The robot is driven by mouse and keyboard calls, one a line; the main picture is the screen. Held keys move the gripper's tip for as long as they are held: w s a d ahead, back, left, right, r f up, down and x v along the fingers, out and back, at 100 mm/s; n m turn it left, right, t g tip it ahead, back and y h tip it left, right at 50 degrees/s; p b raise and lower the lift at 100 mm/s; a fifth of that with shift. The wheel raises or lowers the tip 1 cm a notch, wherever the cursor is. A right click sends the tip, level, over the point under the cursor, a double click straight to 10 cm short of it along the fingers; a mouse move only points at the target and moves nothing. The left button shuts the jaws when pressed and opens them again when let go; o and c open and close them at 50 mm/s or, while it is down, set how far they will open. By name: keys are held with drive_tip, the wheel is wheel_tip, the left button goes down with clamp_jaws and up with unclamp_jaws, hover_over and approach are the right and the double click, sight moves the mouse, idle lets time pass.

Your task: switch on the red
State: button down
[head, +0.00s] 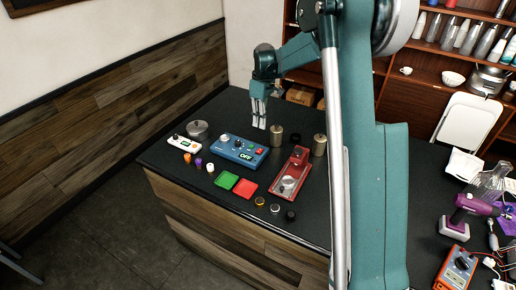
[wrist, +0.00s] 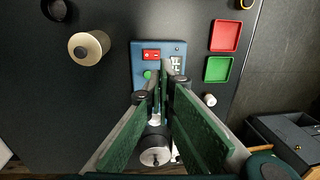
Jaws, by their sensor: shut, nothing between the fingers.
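The blue control box (head: 228,150) lies on the dark counter, with a display reading OFF. Its red switch (head: 259,150) is at the right end in the head view. In the wrist view the red switch (wrist: 151,55) sits on the blue box (wrist: 138,62), next to a green button (wrist: 148,75). My gripper (head: 258,126) is shut and empty, pointing down above the counter behind the box, apart from it. In the wrist view my gripper's fingers (wrist: 164,75) cover part of the box, near its display.
Red (head: 246,188) and green (head: 227,180) trays lie in front of the box. A red machine (head: 288,186) stands to the right, metal canisters (head: 319,145) behind it. A white device (head: 184,142) and a lidded pot (head: 198,130) stand left. Small knobs lie along the front.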

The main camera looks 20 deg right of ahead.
sight(258, 153)
drive_tip(key=shift+f, duration=0.15)
drive_tip(key=f, duration=0.9)
drive_tip(key=s+a+f+p, duration=0.1)
drive_tip(key=f, duration=0.3)
drive_tip(key=shift+s+a+f, duration=0.1)
drive_tip(key=shift+f, duration=0.2)
drive_tip(key=shift+f, duration=0.1)
drive_tip(key=shift+s+a+f+t+h+b, duration=0.15)
drive_tip(key=shift+f+t+h+b, duration=0.2)
drive_tip(key=shift+b, duration=0.25)
drive_tip(key=shift+r, duration=0.1)
drive_tip(key=shift+w+d+r, duration=0.3)
drive_tip(key=shift+w+d, duration=0.25)
